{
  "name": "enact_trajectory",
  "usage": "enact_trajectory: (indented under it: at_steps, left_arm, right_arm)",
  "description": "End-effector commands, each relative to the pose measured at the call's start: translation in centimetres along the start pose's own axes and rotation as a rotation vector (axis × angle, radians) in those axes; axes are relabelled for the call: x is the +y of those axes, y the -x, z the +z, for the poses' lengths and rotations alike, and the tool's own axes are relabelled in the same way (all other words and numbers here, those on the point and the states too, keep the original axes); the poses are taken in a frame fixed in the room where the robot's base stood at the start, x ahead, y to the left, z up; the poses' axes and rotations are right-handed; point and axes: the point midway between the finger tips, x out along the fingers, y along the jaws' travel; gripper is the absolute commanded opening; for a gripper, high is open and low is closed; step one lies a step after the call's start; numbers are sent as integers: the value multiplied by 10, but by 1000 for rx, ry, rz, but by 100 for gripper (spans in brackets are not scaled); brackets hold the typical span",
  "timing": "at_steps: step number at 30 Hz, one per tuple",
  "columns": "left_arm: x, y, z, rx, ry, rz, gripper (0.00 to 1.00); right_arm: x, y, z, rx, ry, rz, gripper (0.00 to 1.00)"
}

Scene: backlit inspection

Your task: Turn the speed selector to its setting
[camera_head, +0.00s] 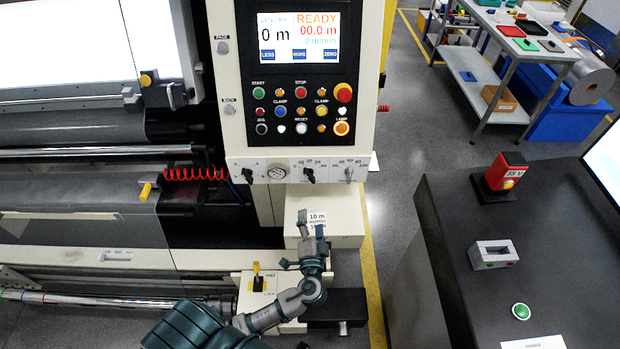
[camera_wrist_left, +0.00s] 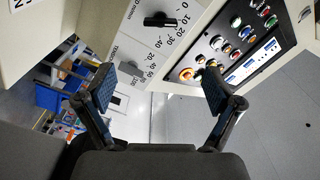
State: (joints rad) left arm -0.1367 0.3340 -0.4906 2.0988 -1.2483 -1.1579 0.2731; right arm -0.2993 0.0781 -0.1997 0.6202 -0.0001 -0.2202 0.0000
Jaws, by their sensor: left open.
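The likely speed selector is a black knob (camera_head: 308,174) on the panel's lower strip, with a scale reading about 10 to 40. It shows larger at the top of the left wrist view (camera_wrist_left: 160,20), by numbers from 0 to 40. Its exact pointed setting is unclear. A second selector (camera_head: 349,173) with higher numbers sits to its right. My left gripper (camera_head: 308,240) is open and empty, below the strip and apart from the knobs. Its two fingers (camera_wrist_left: 154,90) are spread in the wrist view. A small card (camera_head: 317,218) reading "10 m" is partly behind it. My right gripper is not in view.
Above the strip are coloured buttons and a screen (camera_head: 300,37) reading READY. A dark desk (camera_head: 440,260) is at right, with floor between.

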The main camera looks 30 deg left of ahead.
Motion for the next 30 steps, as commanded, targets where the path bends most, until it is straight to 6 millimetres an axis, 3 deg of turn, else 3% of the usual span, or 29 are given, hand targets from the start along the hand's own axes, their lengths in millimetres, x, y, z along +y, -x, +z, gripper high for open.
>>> enact_trajectory:
  at_steps: [18,24,30]
  left_arm:
    - [-2,-133,1,-4,-2,0,92]
    - [0,-160,2,-4,0,1,92]
    - [0,-168,2,-5,1,3,92]
  right_arm:
    - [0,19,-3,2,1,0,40]
    - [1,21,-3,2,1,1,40]
    - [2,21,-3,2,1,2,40]
